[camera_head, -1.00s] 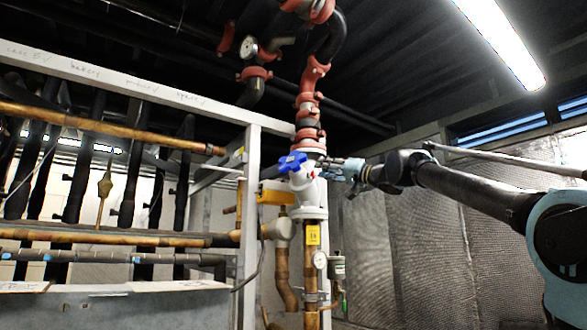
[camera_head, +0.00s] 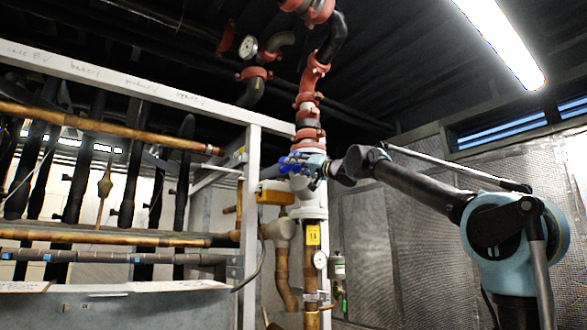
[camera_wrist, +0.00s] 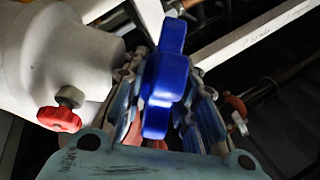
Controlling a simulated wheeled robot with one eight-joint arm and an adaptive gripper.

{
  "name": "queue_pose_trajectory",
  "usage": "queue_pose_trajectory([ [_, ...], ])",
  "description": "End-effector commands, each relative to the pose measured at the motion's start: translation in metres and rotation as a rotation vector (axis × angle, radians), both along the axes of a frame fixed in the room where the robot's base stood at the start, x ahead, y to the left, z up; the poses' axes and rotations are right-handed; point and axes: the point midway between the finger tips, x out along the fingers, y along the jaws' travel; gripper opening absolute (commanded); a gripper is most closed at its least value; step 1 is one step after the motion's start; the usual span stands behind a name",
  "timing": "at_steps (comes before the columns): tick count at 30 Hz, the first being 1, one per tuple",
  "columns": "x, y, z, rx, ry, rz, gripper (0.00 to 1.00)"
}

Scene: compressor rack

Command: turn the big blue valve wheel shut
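The big blue valve wheel (camera_head: 288,164) is on the white valve body (camera_head: 306,187) on the upright pipe, partly hidden by my gripper (camera_head: 309,168). In the wrist view, the wheel (camera_wrist: 166,75) is seen nearly edge-on between the two fingers of my gripper (camera_wrist: 168,108). The fingers stand apart, one on each side of the rim. I see no clear grip on it; contact with either finger is hard to tell.
A small red handwheel (camera_wrist: 59,119) sits on the white body left of my gripper. A yellow box (camera_head: 274,193) and a white frame post (camera_head: 249,220) are close left of the valve.

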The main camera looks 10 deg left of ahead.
Motion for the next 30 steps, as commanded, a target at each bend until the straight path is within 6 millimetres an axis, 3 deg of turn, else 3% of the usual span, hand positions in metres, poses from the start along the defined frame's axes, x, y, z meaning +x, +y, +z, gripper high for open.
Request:
queue_pose_trajectory([
  [6, 0.006, 0.014, 0.005, 0.0, 0.0, 0.001, 0.27],
  [17, 0.008, 0.017, 0.006, 0.0, 0.0, 0.0, 0.27],
  [21, 0.008, 0.017, 0.006, 0.0, 0.0, 0.0, 0.0],
  [25, 0.009, 0.009, 0.006, 0.0, -0.001, -0.004, 0.0],
  [30, 0.008, 0.015, 0.006, 0.006, 0.0, -0.006, 0.0],
])
